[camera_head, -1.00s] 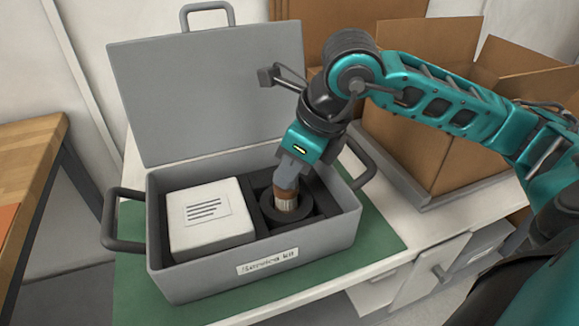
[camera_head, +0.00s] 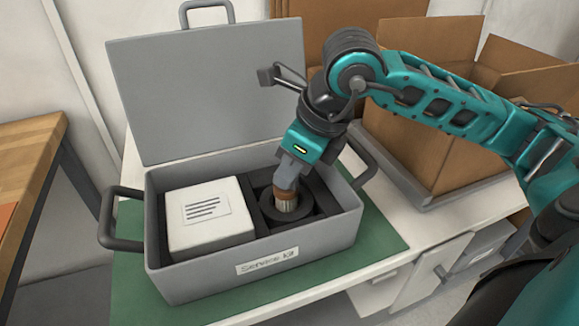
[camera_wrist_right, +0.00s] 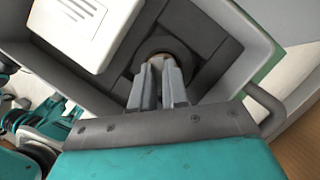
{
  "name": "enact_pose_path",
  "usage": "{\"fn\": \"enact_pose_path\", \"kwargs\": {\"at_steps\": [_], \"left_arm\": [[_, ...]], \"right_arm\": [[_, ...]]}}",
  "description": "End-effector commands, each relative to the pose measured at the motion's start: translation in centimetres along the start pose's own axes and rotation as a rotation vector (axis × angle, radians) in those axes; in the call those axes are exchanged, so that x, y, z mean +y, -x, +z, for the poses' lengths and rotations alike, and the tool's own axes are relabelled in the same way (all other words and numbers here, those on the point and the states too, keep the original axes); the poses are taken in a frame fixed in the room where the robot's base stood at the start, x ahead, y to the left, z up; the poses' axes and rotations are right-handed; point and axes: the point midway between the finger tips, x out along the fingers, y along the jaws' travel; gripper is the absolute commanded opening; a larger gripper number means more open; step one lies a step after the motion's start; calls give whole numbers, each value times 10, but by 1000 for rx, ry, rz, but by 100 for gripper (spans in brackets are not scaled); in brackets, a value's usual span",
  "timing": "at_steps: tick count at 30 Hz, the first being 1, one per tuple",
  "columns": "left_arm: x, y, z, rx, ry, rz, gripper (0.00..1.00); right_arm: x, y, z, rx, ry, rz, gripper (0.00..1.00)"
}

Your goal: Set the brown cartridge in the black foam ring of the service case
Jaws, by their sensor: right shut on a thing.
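My right gripper (camera_head: 288,184) comes down from above and is shut on the cartridge's top. The cartridge's lower end is hidden by the ring, so I cannot tell how deep it sits. In the right wrist view the fingers (camera_wrist_right: 160,70) cover most of the cartridge, with the dark ring around it. My left gripper is not in view.
A white labelled box (camera_head: 208,217) fills the case's left compartment. The case's lid (camera_head: 210,90) stands open behind. The case rests on a green mat (camera_head: 385,240) on a white bench. An open cardboard box (camera_head: 420,150) stands at the right, behind my right arm.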

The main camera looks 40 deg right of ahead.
Motion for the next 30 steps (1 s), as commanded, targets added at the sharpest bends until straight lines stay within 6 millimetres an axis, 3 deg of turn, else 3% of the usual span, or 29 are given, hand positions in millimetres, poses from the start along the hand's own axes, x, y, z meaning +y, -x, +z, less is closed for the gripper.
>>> {"fn": "enact_pose_path", "kwargs": {"at_steps": [12,13,16,23,30], "left_arm": [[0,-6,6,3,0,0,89],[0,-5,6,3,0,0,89],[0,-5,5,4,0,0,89],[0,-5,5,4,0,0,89],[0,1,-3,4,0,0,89]], "right_arm": [[0,-8,-3,-1,0,0,0],[0,-8,-3,-1,0,0,16],[0,-7,-3,-1,0,0,24],[0,-7,-3,0,0,0,24],[0,11,-2,0,0,-1,24]]}}
